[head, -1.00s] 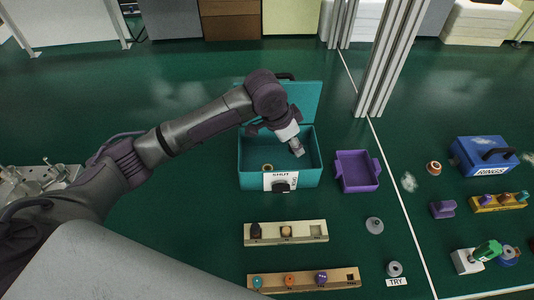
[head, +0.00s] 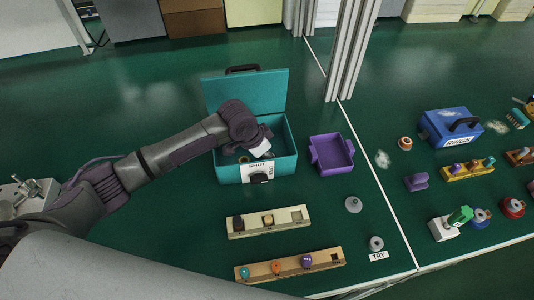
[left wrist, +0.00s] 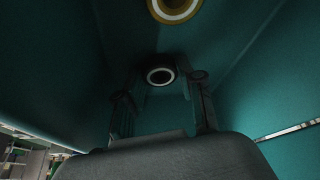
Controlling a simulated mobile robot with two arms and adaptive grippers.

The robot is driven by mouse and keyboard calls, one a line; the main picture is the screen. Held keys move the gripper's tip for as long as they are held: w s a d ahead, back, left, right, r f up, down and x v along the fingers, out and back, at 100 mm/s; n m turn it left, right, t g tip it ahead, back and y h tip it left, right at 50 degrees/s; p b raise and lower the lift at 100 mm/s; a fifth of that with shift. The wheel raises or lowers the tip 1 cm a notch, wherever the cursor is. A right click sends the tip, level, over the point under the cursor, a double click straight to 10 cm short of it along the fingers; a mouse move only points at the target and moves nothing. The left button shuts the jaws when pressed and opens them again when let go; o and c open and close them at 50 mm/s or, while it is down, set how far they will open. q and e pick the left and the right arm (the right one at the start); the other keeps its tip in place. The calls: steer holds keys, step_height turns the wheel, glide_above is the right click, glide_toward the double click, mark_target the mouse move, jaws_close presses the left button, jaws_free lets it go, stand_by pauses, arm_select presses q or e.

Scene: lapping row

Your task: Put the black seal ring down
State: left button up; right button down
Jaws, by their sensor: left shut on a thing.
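My left gripper (head: 265,157) reaches down into the open teal box (head: 283,168); its fingertips are largely hidden by my wrist and the front wall. In the left wrist view my gripper (left wrist: 160,88) has its two fingers on either side of the black seal ring (left wrist: 144,70), low inside the box, and is shut on it. I cannot tell whether the ring touches the floor. A brass-coloured ring (left wrist: 174,19) with a pale inner edge lies further in; it also shows at the left inside the box in the head view (head: 243,159). My right gripper is out of view.
The box's lid (head: 247,92) stands open at the back. A purple tray (head: 332,170) is to the right. Two wooden strips with small pieces (head: 291,219) (head: 321,258) lie in front. A blue RINGS box (head: 451,127) stands far right.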

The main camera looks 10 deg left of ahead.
arm_select(q)
steer(key=o, duration=0.8)
steer(key=shift+f, duration=0.1)
steer(key=shift+c, duration=0.2)
steer(key=v, duration=1.2)
